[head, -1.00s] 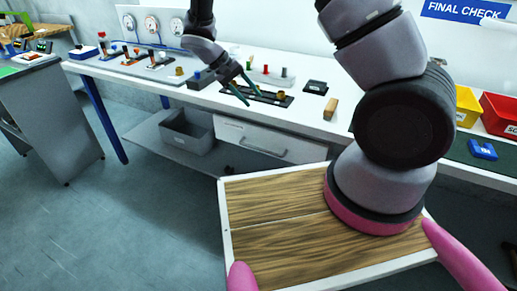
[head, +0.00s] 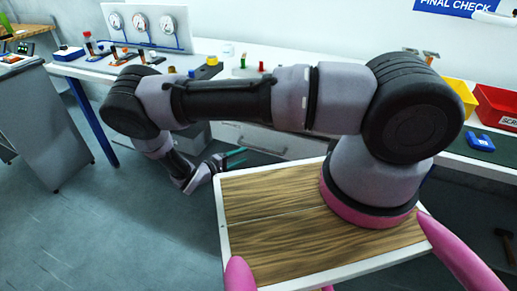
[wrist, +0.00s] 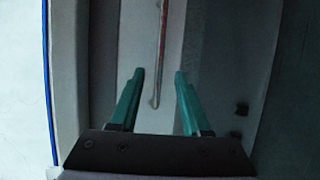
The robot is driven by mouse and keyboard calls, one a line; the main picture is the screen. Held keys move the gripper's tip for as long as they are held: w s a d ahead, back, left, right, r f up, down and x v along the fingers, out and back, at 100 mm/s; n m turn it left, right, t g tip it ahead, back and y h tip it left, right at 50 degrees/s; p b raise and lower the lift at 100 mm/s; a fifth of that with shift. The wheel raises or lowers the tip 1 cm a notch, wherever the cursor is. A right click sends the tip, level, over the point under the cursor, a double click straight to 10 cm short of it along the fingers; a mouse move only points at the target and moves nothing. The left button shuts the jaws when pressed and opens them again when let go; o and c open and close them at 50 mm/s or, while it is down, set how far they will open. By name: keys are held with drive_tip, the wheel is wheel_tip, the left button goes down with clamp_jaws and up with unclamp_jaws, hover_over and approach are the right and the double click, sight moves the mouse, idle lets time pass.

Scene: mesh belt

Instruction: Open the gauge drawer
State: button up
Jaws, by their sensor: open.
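The gauge drawer (head: 285,146) is a pale front under the white worktop, partly hidden by my arm in the head view. It looks shut. Its bar handle (wrist: 162,45) runs up and down in the wrist view, in front of the pale drawer face (wrist: 138,35). My gripper (head: 238,157) is low, in front of the drawer's left part. In the wrist view my gripper (wrist: 159,75) is open, with its two green fingers on either side of the line of the handle. The handle's near end lies between them; I cannot tell whether they touch it.
The worktop (head: 75,68) carries a gauge panel (head: 147,27) and several small parts. A yellow bin (head: 462,97) and a red bin (head: 497,108) stand at the right. A table leg (head: 95,125) is at the left. The floor in front of the bench at left is clear.

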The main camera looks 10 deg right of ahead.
sight(259, 148)
drive_tip(key=x, duration=0.9)
drive_tip(key=shift+w+d, duration=0.2)
drive_tip(key=shift+d, duration=0.15)
clamp_jaws()
idle(0.9)
